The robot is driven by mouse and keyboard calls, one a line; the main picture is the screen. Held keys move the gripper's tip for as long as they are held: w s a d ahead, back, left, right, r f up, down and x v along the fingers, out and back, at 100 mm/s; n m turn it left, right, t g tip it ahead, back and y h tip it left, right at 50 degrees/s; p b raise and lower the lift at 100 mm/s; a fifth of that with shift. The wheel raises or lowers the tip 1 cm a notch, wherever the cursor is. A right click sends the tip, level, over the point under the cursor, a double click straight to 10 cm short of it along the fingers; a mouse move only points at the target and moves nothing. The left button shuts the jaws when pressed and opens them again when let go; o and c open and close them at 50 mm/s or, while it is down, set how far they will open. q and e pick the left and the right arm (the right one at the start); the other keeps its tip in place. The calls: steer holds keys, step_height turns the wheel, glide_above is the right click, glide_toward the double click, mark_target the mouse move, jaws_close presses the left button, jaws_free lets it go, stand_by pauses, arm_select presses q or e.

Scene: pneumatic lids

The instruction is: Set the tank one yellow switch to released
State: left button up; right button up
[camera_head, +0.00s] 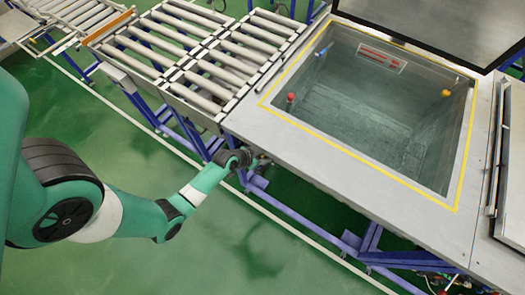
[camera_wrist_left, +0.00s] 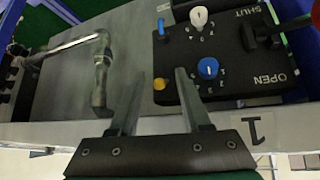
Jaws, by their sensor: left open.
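The black control panel (camera_wrist_left: 230,85) shows in the left wrist view, with its SHUT and OPEN lettering upside down. A plate marked 1 (camera_wrist_left: 255,128) sits just below it. A small yellow switch (camera_wrist_left: 159,84) is at the panel's lower left corner. My left gripper (camera_wrist_left: 160,73) is open, with one finger on each side of the yellow switch in the picture; I cannot tell whether either touches it. In the head view my left gripper (camera_head: 262,160) is small and partly hidden at the table's near edge. The panel is not visible there. My right gripper is not in view.
The panel also carries a white knob (camera_wrist_left: 199,17), a blue knob (camera_wrist_left: 208,68), a blue toggle (camera_wrist_left: 161,27) and a black lever (camera_wrist_left: 262,35). A metal handle (camera_wrist_left: 100,65) stands left. The open tank (camera_head: 370,115) and roller conveyor (camera_head: 205,55) lie beyond my arm.

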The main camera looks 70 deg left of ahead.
arm_select(q)
steer(key=shift+r, duration=0.1)
steer(key=p+v, duration=0.4)
steer(key=v, duration=0.7)
steer(key=shift+r+p, duration=0.15)
steer(key=shift+p, duration=0.2)
steer(key=shift+d, duration=0.1)
